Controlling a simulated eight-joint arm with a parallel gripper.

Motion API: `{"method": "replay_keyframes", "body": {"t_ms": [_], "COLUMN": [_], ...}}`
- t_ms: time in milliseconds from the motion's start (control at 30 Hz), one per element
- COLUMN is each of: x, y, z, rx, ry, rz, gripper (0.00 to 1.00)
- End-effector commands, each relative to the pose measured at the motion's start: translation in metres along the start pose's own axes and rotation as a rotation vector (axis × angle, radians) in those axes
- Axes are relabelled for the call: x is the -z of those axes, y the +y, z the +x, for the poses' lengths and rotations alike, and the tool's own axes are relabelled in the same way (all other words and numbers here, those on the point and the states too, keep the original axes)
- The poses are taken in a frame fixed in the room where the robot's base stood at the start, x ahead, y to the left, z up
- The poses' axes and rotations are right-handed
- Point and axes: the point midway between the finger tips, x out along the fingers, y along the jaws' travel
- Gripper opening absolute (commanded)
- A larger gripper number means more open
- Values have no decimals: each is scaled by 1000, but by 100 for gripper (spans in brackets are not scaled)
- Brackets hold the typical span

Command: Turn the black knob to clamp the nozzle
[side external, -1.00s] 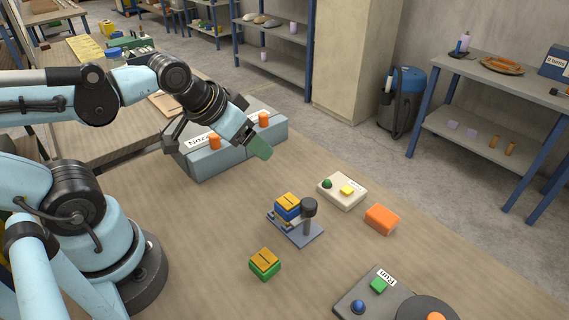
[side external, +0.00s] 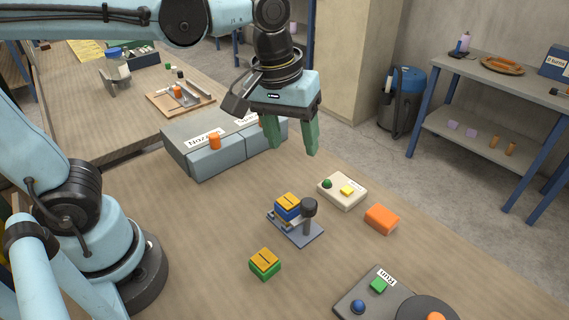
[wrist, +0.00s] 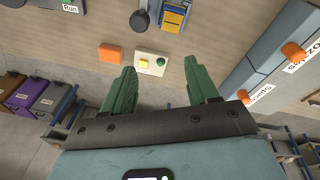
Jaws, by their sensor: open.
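The black knob (side external: 308,206) tops a short post on a small grey base plate (side external: 304,238) on the table. Beside it on the plate sits a blue block with a yellow top (side external: 288,206), perhaps the nozzle in its clamp. In the wrist view the knob (wrist: 140,21) is near the top edge, left of the blue and yellow block (wrist: 173,16). My gripper (side external: 295,151) points down with its two green fingers apart and empty. It is above and behind the knob, clear of it. Its fingers also show in the wrist view (wrist: 165,82).
A cream box with green and yellow buttons (side external: 341,191) and an orange block (side external: 382,219) stand close by. A green and yellow block (side external: 265,264) lies in front. A grey two-part box with orange handles (side external: 222,160) is behind left. A button panel (side external: 375,298) is front right.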

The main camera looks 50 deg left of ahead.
Motion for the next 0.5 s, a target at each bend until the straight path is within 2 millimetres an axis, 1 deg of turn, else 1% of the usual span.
{"method": "replay_keyframes", "body": {"t_ms": [33, 100, 200, 367, 500], "x": [-2, -6, -11, -14, -16], "y": [13, 26, 38, 44, 44], "z": [-2, -5, -8, -8, 1], "rx": [24, 61, 103, 134, 136], "ry": [-35, -76, -113, -134, -135], "rz": [-33, -86, -142, -181, -185], "gripper": [59, 59, 59, 59, 59]}}
